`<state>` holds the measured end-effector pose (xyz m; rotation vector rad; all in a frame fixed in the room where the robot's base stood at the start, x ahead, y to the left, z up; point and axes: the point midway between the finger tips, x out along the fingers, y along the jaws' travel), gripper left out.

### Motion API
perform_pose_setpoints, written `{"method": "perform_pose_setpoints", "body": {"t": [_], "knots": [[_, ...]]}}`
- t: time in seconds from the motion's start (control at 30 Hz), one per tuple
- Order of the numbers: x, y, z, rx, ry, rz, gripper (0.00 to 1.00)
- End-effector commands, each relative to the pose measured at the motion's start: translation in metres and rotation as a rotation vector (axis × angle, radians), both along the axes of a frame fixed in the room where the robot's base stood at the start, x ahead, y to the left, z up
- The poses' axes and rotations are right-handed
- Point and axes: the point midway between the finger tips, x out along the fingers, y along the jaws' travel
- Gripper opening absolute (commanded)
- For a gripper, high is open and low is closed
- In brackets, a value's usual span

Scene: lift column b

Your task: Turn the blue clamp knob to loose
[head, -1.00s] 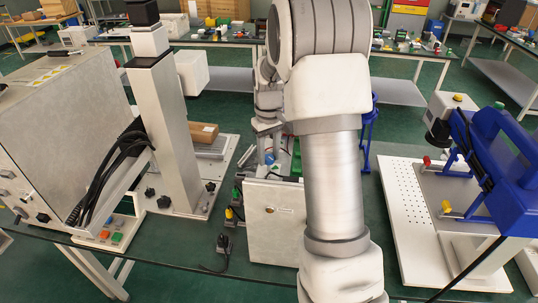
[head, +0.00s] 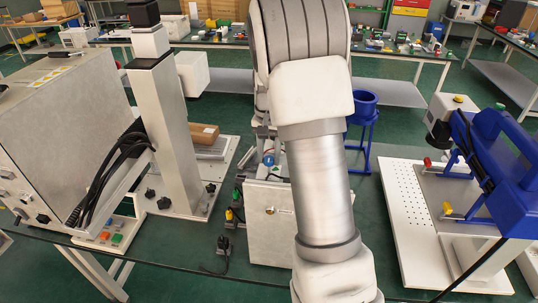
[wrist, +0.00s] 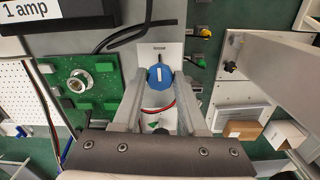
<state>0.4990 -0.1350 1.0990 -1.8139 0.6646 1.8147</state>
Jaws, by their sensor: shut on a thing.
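The blue clamp knob (wrist: 160,74) is round with a white line across its face, seen in the wrist view. The line stands upright in the picture, in line with a black mark and the label "loose" (wrist: 159,47) on the white plate above it. My gripper (wrist: 161,83) has one finger on each side of the knob and is shut on it. The knob's lower side and the finger contacts are partly hidden. In the head view my arm covers much of this area.
A green board (wrist: 95,88) with a round metal fitting lies left of the knob. A red wire and black cables run close by. A grey column (head: 176,135) stands to the left in the head view, and a blue machine (head: 495,155) stands on the right.

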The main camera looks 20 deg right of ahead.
Motion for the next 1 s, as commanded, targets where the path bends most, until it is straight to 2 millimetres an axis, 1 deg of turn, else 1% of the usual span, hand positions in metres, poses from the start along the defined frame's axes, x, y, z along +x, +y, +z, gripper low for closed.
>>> {"method": "perform_pose_setpoints", "body": {"t": [0.23,0.67,0.7,0.83,0.87,1.0], "knots": [[0.0007,-0.0001,0.0012,-0.001,-0.003,-0.057,0.00],[0.0008,-0.0001,0.0011,-0.001,-0.002,-0.066,0.00],[0.0008,-0.0001,0.0011,-0.001,-0.002,-0.066,0.46],[0.0006,0.0000,0.0008,-0.001,-0.002,-0.065,0.69],[0.0006,0.0000,0.0007,-0.001,-0.002,-0.065,0.72],[0.0003,0.0001,0.0004,0.000,-0.001,-0.064,0.72]]}}
